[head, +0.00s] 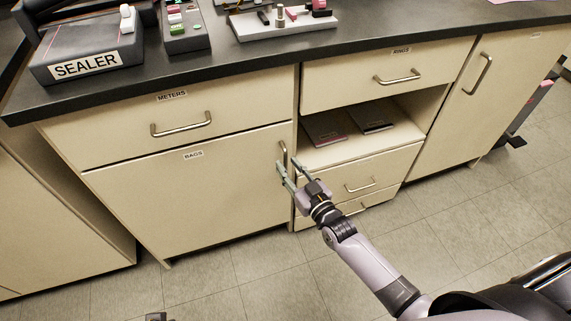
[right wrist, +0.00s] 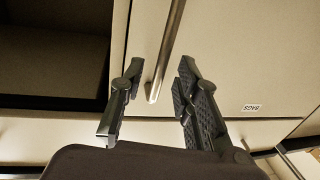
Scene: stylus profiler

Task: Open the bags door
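The BAGS door (head: 190,200) is the cream lower-left cabinet front, closed and labelled BAGS. Its upright metal bar handle (head: 284,153) is near its right edge; in the right wrist view the handle (right wrist: 167,55) runs down between my fingers. My right gripper (head: 286,168) is at the handle's lower part, and the right wrist view shows the gripper (right wrist: 160,76) open, with one finger each side of the bar and gaps showing. A small dark piece at the head view's bottom edge may be my left gripper (head: 155,316); its fingers cannot be made out.
The METERS drawer (head: 110,132) is shut above the door. Right of the door is an open shelf (head: 350,150) with two flat items, above smaller drawers. The dark countertop (head: 215,65) holds a SEALER unit (head: 90,50) and trays. The floor (head: 230,275) before the door is clear.

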